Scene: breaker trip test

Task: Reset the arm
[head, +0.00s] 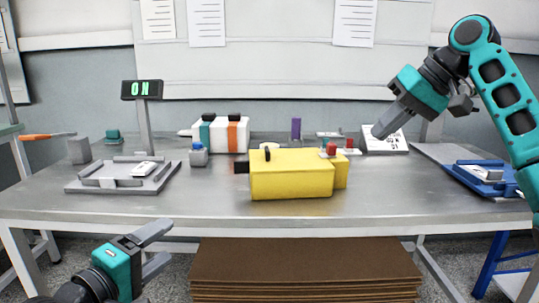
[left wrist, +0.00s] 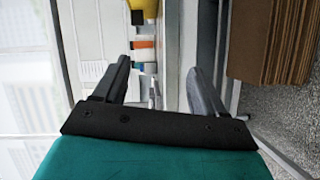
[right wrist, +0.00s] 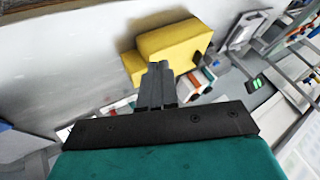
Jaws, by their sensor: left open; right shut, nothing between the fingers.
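My left gripper (head: 155,248) is open and empty, low in front of the table's front left edge. Its two spread fingers also show in the left wrist view (left wrist: 158,80). My right gripper (head: 380,132) is shut with nothing in it, raised above the right back part of the table. In the right wrist view its fingers (right wrist: 156,82) are together, with the yellow block beyond them. The yellow block (head: 290,182) lies on the table's middle, with a black knob on its left end. A lit sign (head: 142,90) reads "ON" on a post at the left.
A grey tray (head: 75,186) with a white piece in it lies on the left of the metal table (head: 210,205). A blue tray (head: 462,177) lies at the right. A white case (head: 222,135) with teal and orange bands stands behind. Brown boards (head: 300,270) are stacked below.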

